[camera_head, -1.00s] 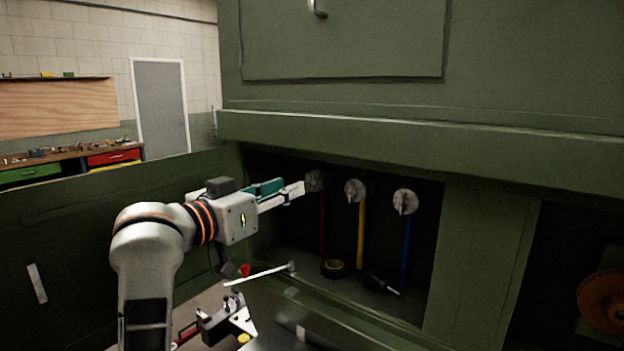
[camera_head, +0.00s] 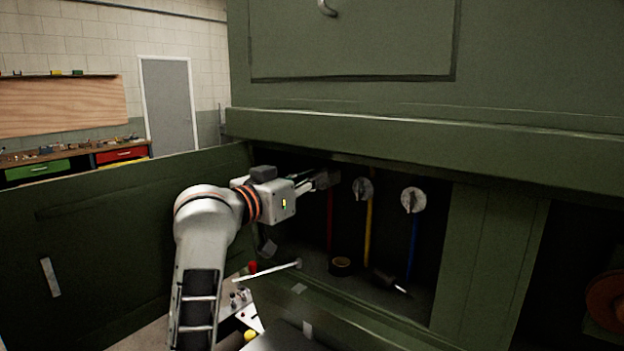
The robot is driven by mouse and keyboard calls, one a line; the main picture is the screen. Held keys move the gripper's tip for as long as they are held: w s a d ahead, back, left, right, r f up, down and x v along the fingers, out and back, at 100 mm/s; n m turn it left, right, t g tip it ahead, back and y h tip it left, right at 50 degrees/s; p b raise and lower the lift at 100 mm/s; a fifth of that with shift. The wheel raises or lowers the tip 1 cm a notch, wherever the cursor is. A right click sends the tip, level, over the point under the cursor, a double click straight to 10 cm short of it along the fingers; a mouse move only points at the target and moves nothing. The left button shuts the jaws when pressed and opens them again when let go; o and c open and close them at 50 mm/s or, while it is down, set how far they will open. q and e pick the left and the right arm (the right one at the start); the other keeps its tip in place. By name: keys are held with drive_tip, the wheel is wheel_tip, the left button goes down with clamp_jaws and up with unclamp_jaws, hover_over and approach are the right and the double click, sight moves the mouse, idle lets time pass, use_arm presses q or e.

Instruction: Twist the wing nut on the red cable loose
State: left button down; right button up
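The red cable (camera_head: 330,222) hangs at the left of a dark recess in the green fuselage. The grey wing nut (camera_head: 330,179) at its top is partly hidden by my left gripper (camera_head: 318,181). My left arm comes from the left and its fingertips are at the nut, seemingly touching it. The fingers are dark and foreshortened, so I cannot tell whether they are closed on it. My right gripper is out of view.
A wing nut (camera_head: 363,189) tops the yellow cable (camera_head: 368,235), and another (camera_head: 413,200) tops the blue cable (camera_head: 412,245). A tape roll (camera_head: 341,266) and a small dark tool (camera_head: 388,282) lie on the recess floor. The overhanging green ledge (camera_head: 420,135) is above.

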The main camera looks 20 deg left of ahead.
use_arm(q)
drive_tip(key=shift+n, duration=0.3)
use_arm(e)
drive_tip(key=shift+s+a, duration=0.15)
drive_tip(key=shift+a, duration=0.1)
use_arm(q)
drive_tip(key=n, duration=1.1)
drive_tip(key=f+n, duration=0.1)
drive_tip(key=n, duration=0.4)
drive_tip(key=shift+w+a+n, duration=0.15)
drive_tip(key=shift+a+n, duration=0.15)
drive_tip(key=shift+a, duration=0.1)
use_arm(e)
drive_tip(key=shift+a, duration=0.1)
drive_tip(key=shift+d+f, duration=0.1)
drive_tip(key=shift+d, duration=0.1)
use_arm(q)
drive_tip(key=c, duration=2.1)
unclamp_jaws()
